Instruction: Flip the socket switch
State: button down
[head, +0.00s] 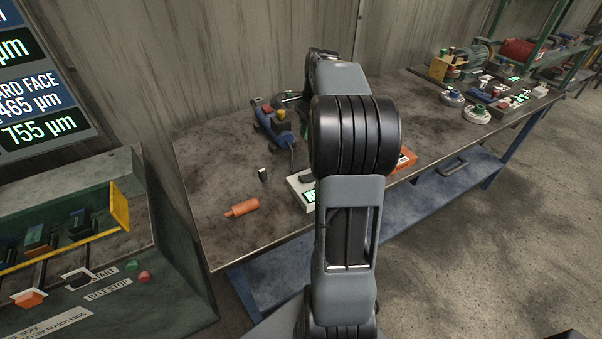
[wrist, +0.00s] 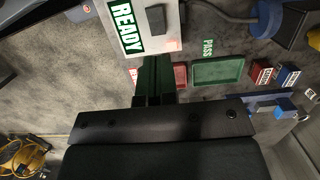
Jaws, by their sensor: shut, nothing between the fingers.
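I cannot make out a socket switch for certain in either view. My gripper (wrist: 155,72) is shut and empty in the wrist view. Its dark fingers overlap the lower edge of a white box (wrist: 173,14) with a green READY display. Whether they touch the box I cannot tell. The white box (head: 297,184) also shows on the bench in the head view, partly behind my arm. In the head view my arm hides the gripper.
A green PASS tray (wrist: 217,72), a red tray (wrist: 181,76) and small red and blue blocks lie beside the box. On the bench (head: 215,165) are an orange handle (head: 242,207) and a blue machine (head: 272,124). A control console (head: 172,240) stands at left.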

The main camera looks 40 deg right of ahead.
aim_at(299, 176)
dwell(0.3)
jog(key=f, duration=0.4)
jog(key=a+f, duration=0.1)
jog(key=f, duration=0.4)
jog(key=a+f, duration=0.1)
jog(key=f, duration=0.3)
jog(key=shift+w+a+f+p, duration=0.15)
jog(key=shift+a+f+p, duration=0.05)
jog(key=shift+f+p, duration=0.2)
